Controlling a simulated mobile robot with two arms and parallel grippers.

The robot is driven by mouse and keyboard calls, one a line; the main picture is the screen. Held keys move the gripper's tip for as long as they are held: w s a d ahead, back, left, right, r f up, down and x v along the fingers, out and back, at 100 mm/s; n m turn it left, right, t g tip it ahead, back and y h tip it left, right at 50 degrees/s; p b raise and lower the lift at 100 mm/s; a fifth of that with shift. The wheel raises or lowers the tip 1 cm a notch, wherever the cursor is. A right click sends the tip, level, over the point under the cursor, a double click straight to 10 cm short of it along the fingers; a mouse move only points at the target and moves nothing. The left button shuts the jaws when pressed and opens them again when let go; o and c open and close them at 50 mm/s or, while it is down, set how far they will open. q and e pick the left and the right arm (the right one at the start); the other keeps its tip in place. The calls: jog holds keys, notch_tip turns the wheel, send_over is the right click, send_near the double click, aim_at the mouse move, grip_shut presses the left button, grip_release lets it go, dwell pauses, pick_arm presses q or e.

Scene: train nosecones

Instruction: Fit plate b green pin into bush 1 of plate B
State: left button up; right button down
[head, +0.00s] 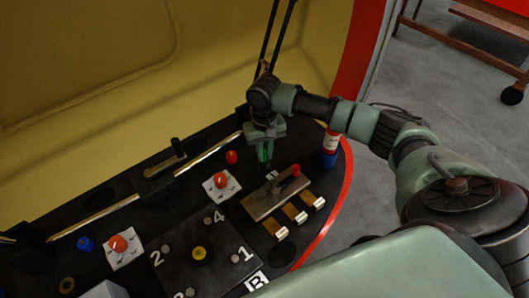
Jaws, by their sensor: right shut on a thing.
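My right gripper (265,150) is shut on a green pin (265,154), held above the black console, up and right of plate B. Its fingers hide part of the pin. Plate B (220,262) is a dark square plate with a yellow knob (200,254) in the middle, small grey bushes near the corners and a white "B" label (257,282). Bush 1 (235,258) is on its right side, beside the "1". The pin is apart from the plate. My left gripper is not in view.
A brass plate with a red-knobbed lever (276,196) and brass blocks (295,213) lie right of plate B. White plates with red knobs (221,183) (122,248) stand left and above.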

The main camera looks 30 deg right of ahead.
jog(key=c, duration=1.4)
grip_release()
notch_tip(320, 180, up, 12)
jog(key=shift+p, duration=0.4)
